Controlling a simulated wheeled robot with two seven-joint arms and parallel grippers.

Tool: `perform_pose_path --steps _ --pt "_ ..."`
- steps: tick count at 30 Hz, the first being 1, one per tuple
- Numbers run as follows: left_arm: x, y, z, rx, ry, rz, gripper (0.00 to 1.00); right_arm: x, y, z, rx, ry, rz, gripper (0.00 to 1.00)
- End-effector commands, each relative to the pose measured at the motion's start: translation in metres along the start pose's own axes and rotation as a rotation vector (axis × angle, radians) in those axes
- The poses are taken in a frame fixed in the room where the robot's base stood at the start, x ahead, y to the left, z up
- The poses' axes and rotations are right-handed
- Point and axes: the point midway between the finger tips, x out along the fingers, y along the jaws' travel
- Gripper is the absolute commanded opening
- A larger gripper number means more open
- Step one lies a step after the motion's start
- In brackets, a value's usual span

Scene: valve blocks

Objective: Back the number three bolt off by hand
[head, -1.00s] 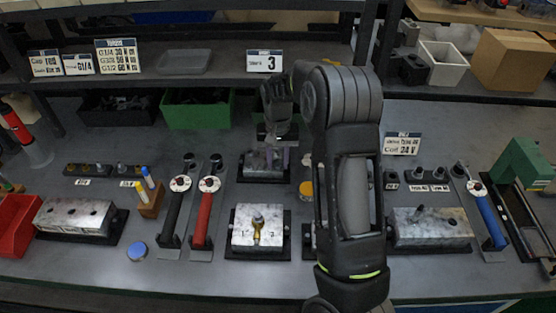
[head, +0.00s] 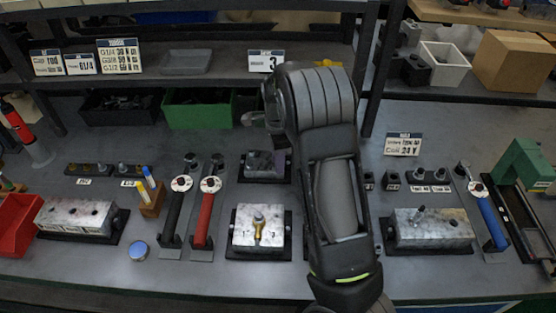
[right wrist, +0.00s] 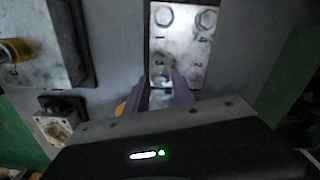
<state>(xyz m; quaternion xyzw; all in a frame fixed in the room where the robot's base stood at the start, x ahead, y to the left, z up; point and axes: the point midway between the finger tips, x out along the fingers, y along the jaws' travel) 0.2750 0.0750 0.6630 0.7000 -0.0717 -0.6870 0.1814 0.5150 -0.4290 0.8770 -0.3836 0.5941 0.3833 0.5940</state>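In the head view my right arm covers most of the gripper. A card reading 3 (head: 265,61) stands on the shelf behind.
A second block with a brass fitting (head: 258,229) sits in front. Black (head: 175,212) and red (head: 205,220) torque wrenches stand to the left, a blue one (head: 488,221) to the right. A green bin (head: 198,110) is at the back. A blue cap (head: 138,251) lies at the front left.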

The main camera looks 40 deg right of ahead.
Motion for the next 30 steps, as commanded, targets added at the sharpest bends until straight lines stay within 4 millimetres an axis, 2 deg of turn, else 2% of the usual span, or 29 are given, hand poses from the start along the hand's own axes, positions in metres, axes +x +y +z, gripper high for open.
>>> perform_pose_path --steps 21,30 --pt "-0.0026 0.0010 0.0000 0.000 0.000 0.000 0.36 0.0000 0.0000 0.0003 0.006 0.000 0.000 0.29" --pt "-0.0026 0.0010 0.0000 0.000 0.000 0.000 0.36 0.0000 0.0000 0.0003 0.006 0.000 0.000 0.04"
